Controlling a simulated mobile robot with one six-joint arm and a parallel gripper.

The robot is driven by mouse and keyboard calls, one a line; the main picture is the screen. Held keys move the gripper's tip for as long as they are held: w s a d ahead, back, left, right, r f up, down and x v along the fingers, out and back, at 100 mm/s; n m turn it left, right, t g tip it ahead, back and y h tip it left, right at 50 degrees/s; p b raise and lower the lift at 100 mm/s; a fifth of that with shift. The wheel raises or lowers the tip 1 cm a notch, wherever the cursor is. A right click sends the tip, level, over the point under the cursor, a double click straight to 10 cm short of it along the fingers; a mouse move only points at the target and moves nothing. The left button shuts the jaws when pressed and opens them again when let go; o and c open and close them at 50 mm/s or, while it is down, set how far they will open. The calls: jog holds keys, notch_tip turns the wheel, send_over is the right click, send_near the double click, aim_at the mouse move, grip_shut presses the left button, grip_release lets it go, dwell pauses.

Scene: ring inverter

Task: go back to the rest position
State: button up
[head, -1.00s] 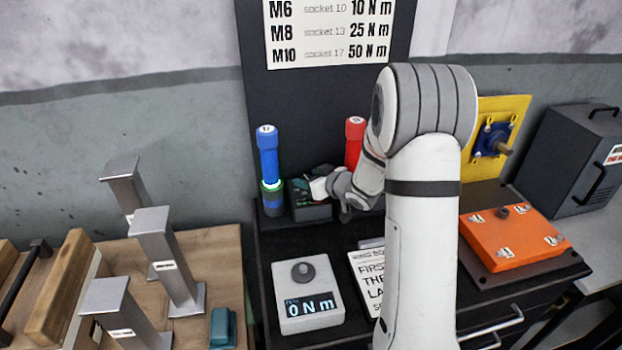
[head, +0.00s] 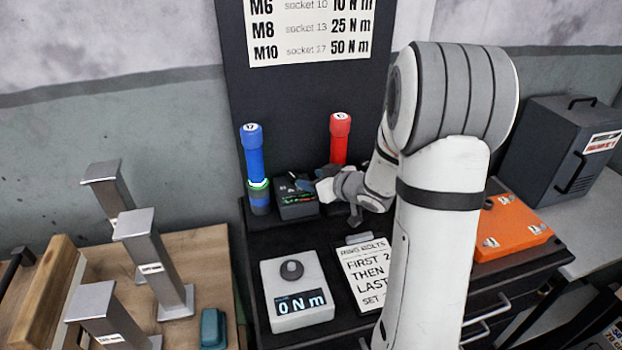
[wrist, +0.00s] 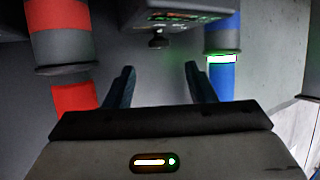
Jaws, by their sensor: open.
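My gripper (wrist: 160,85) is open in the wrist view, with its two dark fingers apart and nothing between them. In the head view my gripper (head: 310,186) is small and partly hidden by my own wrist, in front of the dark box at the back of the black bench. A blue tool (head: 252,155) stands upright in a holder with a lit green ring, left of the gripper. A red tool (head: 339,140) stands to the right, its lower part hidden by my arm. Both also show in the wrist view, the blue one (wrist: 222,80) at right and the red one (wrist: 75,98) at left.
The dark box (head: 295,206) stands between the two tools. A torque display (head: 297,290) reading 0 N m and a printed card (head: 365,275) lie in front. Grey metal posts (head: 150,255) stand at left; an orange plate (head: 510,232) and a grey case (head: 560,150) are at right.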

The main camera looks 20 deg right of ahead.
jog(key=shift+d+r, duration=0.1)
jog(key=shift+r, duration=0.05)
jog(key=s+d+r+m+g+h, duration=0.3)
jog(key=s+r+m+h, duration=0.15)
jog(key=s+h, duration=0.45)
jog(key=s+a+g+y, duration=0.1)
jog(key=s+a+g, duration=0.2)
jog(key=s, duration=0.7)
jog(key=s+a+g+y, duration=0.1)
jog(key=s+a+g, duration=0.2)
jog(key=s, duration=0.7)
jog(key=shift+s+a+r+m+g+y, duration=0.3)
jog(key=shift+a+r+m+y, duration=0.15)
jog(key=shift+a, duration=0.2)
